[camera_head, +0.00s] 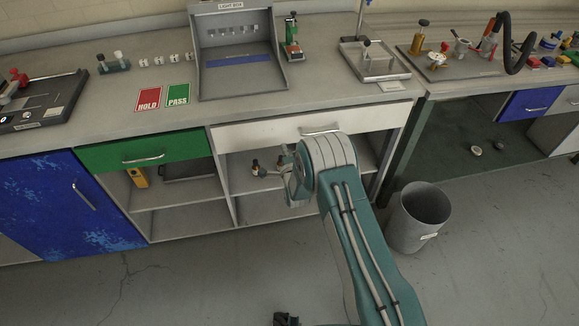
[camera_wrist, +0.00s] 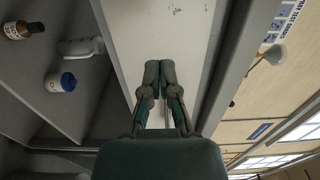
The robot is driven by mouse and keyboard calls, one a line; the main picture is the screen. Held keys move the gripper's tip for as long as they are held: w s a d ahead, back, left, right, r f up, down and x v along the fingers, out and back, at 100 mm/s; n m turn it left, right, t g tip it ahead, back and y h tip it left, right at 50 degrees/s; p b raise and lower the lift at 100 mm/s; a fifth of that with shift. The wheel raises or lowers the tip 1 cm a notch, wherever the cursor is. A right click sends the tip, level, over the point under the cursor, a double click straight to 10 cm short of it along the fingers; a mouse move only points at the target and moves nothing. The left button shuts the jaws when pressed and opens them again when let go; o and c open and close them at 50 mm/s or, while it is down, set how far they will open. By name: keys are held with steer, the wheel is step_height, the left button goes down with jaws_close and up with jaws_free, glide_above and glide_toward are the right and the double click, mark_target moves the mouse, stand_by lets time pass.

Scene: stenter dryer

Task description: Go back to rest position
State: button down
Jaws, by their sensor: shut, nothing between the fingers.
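My gripper (camera_wrist: 159,72) shows in the wrist view with its two fingers together and nothing between them. In that view it lies over a white drawer front (camera_wrist: 125,30), and I cannot tell whether it touches. In the head view my teal arm reaches up to the white drawer (camera_head: 265,131) under the bench, which looks closed. The drawer handle (camera_head: 320,130) shows just above my arm. My gripper is mostly hidden behind my wrist in the head view.
A grey bin (camera_head: 420,215) stands on the floor right of my arm. The bench (camera_head: 120,120) carries a light box (camera_head: 237,60). The left floor is clear.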

steer(key=v, duration=0.7)
steer(key=w+d+r+n+g+h, duration=0.1)
steer(key=d+r+n, duration=0.1)
steer(key=r, duration=0.5)
steer(key=w+d+r+n+g+h, duration=0.1)
steer(key=d+r+n+g, duration=0.15)
steer(key=r, duration=0.55)
steer(key=s+d+r+n+g+h, duration=0.1)
steer(key=s+d+r, duration=0.2)
steer(key=r, duration=0.2)
steer(key=s+d+r+n+g, duration=0.1)
steer(key=s+d+r+n, duration=0.1)
steer(key=s+d+r, duration=0.3)
steer(key=s+d+r+n+g, duration=0.2)
steer(key=s, duration=0.8)
steer(key=s+d+r+n+g+h, duration=0.1)
steer(key=s+d+r+n+g, duration=0.1)
steer(key=s, duration=0.8)
steer(key=s+d+r+n+g+h, duration=0.1)
steer(key=s+d+r+n+g, duration=0.1)
steer(key=s, duration=0.9)
step_height(320, 180, up, 2)
steer(key=shift+d+r+n, duration=0.25)
steer(key=shift+d+n, duration=0.4)
steer(key=shift+d, duration=0.25)
